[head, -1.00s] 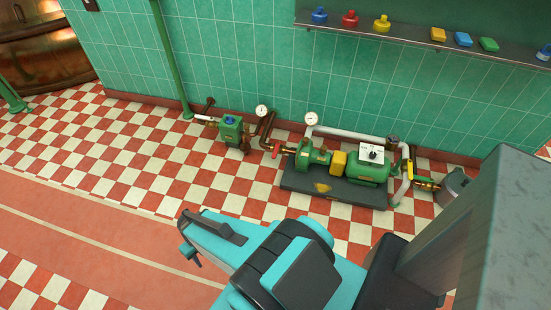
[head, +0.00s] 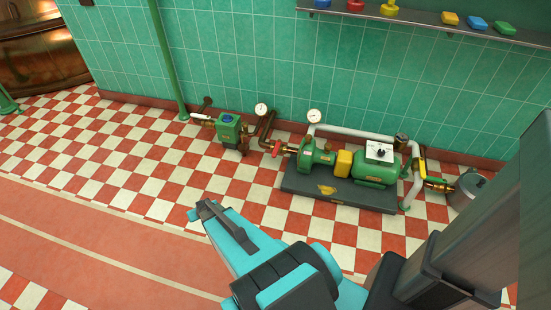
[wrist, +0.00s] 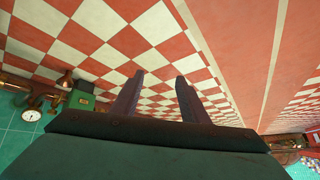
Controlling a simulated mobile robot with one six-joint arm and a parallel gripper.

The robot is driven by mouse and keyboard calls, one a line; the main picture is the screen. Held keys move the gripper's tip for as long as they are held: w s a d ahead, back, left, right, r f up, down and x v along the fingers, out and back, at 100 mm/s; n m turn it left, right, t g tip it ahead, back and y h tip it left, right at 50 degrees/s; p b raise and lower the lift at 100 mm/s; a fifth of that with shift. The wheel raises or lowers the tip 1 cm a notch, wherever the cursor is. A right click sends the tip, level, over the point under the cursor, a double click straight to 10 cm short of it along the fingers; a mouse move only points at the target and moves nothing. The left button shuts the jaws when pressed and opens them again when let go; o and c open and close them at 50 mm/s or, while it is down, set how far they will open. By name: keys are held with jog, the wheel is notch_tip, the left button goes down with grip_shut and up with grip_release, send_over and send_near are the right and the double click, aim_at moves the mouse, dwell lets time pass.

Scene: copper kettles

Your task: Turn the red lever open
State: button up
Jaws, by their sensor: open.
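The red lever (head: 278,148) sits on the brass pipe at the left of the green pump (head: 313,157), low by the tiled wall. My gripper (wrist: 160,80) points down over the checkered floor, with its two fingers apart and nothing between them. In the head view my turquoise arm reaches in from the bottom, in front of and left of the pump, clear of the lever. The fingers are hardly visible there. I cannot make out the red lever in the wrist view.
A green box-shaped unit (head: 229,128) with a white lever (head: 202,117) stands left of the pump. A yellow lever (head: 422,164) is at the right. The pump's dark base (head: 338,192) sits on the floor. A shelf (head: 420,22) runs above. Floor in front is clear.

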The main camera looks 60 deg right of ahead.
jog(key=w+d+f+m+t+h+b, duration=0.1)
jog(key=d+f+h+b, duration=0.15)
jog(key=d, duration=0.35)
jog(key=w+d+f+m+t+h+b, duration=0.1)
jog(key=w+d+b, duration=0.15)
jog(key=d, duration=0.25)
jog(key=m+g+h+b, duration=0.4)
jog(key=m+h+b, duration=0.3)
jog(key=h+b, duration=0.75)
send_near(275, 151)
jog(key=s+a+r+y+b, duration=0.2)
jog(key=a+y, duration=0.1)
jog(key=a, duration=0.1)
jog(key=shift+d+r, duration=0.1)
jog(key=shift+r, duration=0.1)
jog(key=shift+d, duration=0.1)
jog(key=b+x, duration=0.4)
jog(key=x, duration=0.8)
jog(key=shift+w+d+f, duration=0.15)
jog(key=shift+w, duration=0.05)
jog(key=shift+w+d, duration=0.2)
jog(key=shift+d, duration=0.35)
